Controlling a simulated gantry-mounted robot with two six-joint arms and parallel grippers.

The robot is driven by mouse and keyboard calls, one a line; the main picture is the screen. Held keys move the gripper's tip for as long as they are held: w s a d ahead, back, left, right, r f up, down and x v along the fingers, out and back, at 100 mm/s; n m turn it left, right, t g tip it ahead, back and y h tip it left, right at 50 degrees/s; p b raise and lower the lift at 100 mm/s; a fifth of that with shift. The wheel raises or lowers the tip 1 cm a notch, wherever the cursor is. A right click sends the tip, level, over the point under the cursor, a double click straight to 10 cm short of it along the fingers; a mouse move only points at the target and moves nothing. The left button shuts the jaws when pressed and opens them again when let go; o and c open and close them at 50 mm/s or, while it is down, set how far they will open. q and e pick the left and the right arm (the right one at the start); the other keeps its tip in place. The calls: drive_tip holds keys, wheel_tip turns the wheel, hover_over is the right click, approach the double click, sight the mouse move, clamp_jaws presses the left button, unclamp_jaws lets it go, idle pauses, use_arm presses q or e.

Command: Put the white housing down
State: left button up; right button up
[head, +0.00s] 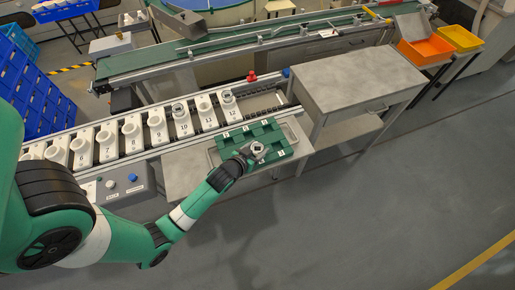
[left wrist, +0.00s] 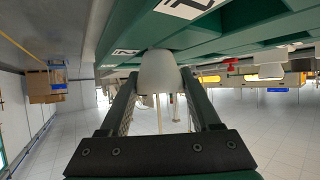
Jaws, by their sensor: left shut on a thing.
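My left gripper (head: 248,153) is over the green numbered tray (head: 228,146) and shut on a small white housing (head: 258,149). In the left wrist view, the white housing (left wrist: 160,72) is between the two fingers of the gripper (left wrist: 159,84), close against the green tray (left wrist: 225,40). I cannot tell whether the housing touches the tray or is seated in it. The arm and gripper hide part of the tray. My right gripper is not in view.
A row of white numbered carriers (head: 158,130) stands on the conveyor behind the tray. A control box with buttons (head: 125,186) is to the left. A bare grey table (head: 355,80) stands to the right. Orange (head: 425,50) and yellow bins are at the far right.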

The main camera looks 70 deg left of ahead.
use_arm(q)
drive_tip(key=o, duration=1.3)
drive_tip(key=shift+f, duration=0.15)
drive_tip(key=shift+s+r+p, duration=0.1)
drive_tip(key=shift+r+p, duration=0.2)
drive_tip(key=p+v, duration=0.2)
drive_tip(key=v, duration=1)
drive_tip(key=shift+f+p, duration=0.2)
drive_tip(key=shift+p, duration=0.15)
